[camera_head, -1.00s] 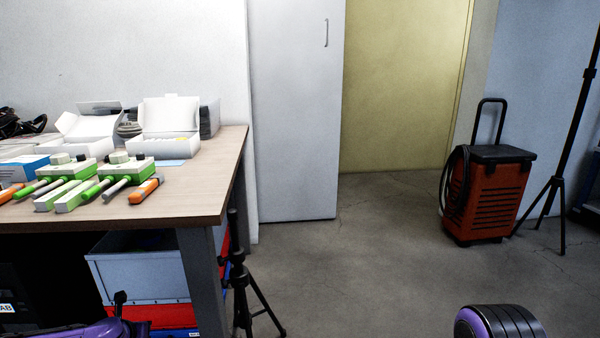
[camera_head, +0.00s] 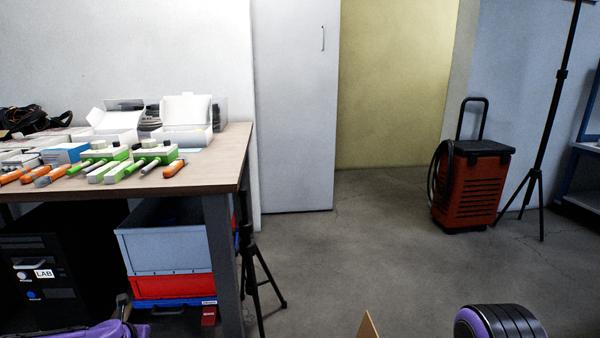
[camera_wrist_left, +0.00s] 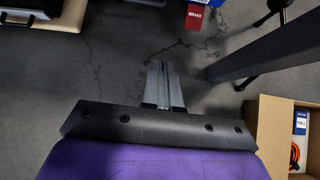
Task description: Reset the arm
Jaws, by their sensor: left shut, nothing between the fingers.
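My left gripper (camera_wrist_left: 163,88) shows in the left wrist view with its two fingers shut together and nothing between them. It points over the bare grey floor, apart from everything around it. In the head view, only a purple part of my left arm (camera_head: 105,331) shows at the bottom left edge, and its gripper is out of the picture. A black and purple part of my right arm (camera_head: 497,322) shows at the bottom right, and the right gripper is not in view.
The wooden table (camera_head: 225,158) stands at the left with devices, tools and open boxes. Blue and red crates (camera_head: 165,250) and a black computer (camera_head: 60,255) sit under it. A cardboard box (camera_wrist_left: 270,130) stands right of my left gripper. A red cart (camera_head: 470,190) stands right; mid-floor is clear.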

